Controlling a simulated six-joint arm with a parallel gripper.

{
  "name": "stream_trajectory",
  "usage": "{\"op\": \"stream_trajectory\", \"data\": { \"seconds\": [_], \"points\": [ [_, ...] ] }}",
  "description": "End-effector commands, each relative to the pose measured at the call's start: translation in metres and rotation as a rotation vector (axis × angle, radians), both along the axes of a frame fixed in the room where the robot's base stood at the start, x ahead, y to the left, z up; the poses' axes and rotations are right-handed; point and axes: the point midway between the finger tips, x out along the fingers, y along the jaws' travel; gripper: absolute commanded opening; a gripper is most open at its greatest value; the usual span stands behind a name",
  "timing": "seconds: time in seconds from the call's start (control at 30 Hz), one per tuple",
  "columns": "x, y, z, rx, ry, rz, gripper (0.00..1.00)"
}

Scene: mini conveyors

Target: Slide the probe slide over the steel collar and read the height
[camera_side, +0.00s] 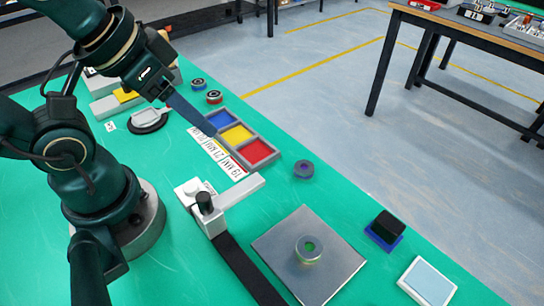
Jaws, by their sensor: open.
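The probe slide (211,222) is a pale block with a black knob and a light arm pointing right. It sits at the upper end of a black rail.
The tray (276,146) has blue, yellow and red compartments, with date labels (218,153) along its left side. A grey ring (303,170) lies alone right of the tray. Two small rings (213,97) lie behind. A black-and-blue block (385,231) and white-framed pad (428,281) stand near the right edge.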

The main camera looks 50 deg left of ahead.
Motion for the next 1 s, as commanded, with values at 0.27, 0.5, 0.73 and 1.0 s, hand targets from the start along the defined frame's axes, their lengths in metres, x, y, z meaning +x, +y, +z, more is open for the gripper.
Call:
{"op": "stream_trajectory", "data": {
  "seconds": [0.27,0.5,0.73,1.0],
  "points": [
    [-0.013,-0.029,-0.011,-0.003,0.238,-0.126,0.56],
    [-0.032,-0.062,-0.029,0.072,0.447,-0.329,0.56],
    [-0.04,-0.07,-0.042,0.1,0.487,-0.393,0.56],
    [-0.04,-0.069,-0.072,0.098,0.487,-0.389,0.56]
  ]
}}
